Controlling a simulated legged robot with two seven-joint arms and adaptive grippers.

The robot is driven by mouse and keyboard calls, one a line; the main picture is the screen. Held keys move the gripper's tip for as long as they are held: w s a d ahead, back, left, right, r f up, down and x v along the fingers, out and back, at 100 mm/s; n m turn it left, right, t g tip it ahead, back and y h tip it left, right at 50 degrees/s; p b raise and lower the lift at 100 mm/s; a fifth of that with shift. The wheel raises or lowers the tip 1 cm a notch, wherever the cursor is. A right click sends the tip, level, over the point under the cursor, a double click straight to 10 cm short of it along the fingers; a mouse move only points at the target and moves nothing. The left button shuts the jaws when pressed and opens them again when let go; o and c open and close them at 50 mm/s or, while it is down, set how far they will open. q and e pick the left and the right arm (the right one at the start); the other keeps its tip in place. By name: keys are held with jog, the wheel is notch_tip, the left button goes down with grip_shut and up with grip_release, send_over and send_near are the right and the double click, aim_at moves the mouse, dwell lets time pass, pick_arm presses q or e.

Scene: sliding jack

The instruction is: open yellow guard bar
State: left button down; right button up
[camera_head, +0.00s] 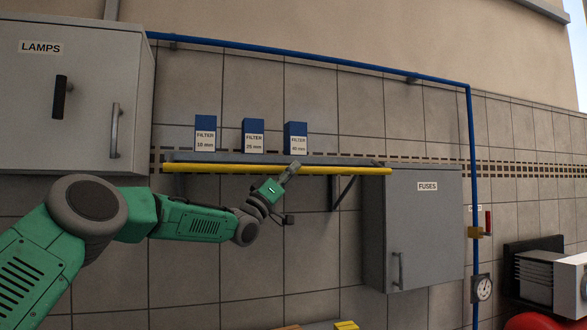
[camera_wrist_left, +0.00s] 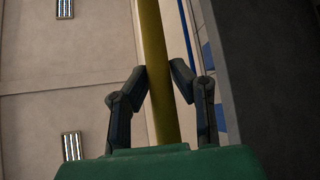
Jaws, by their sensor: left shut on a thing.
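The yellow guard bar (camera_head: 220,169) runs level along the front of a wall shelf in the head view. In the left wrist view the yellow guard bar (camera_wrist_left: 154,50) passes between the two fingers. My left gripper (camera_head: 292,170) is at the bar, right of its middle, and is shut on it. In the left wrist view the fingers of my left gripper (camera_wrist_left: 160,72) lie on both sides of the bar. My right gripper is not in view.
Filter boxes (camera_head: 253,136) stand on the shelf (camera_head: 340,159) behind the bar. A grey LAMPS cabinet (camera_head: 85,95) is at the left and a grey FUSES cabinet (camera_head: 425,235) at the right. A blue pipe (camera_head: 469,150) runs down the wall right of the FUSES cabinet.

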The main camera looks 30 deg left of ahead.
pick_arm(q)
jog(key=shift+w+a+f, duration=0.15)
jog(key=shift+f, duration=0.35)
jog(key=c, duration=1.6)
grip_release()
jog(key=shift+o, duration=0.9)
jog(key=shift+a, duration=0.25)
jog(key=shift+f, duration=0.1)
jog(key=shift+s+a+f, duration=0.1)
jog(key=shift+s+f, duration=0.15)
jog(key=shift+s, duration=0.2)
jog(key=v, duration=1.1)
jog(key=shift+f, duration=0.15)
jog(key=shift+w, duration=0.15)
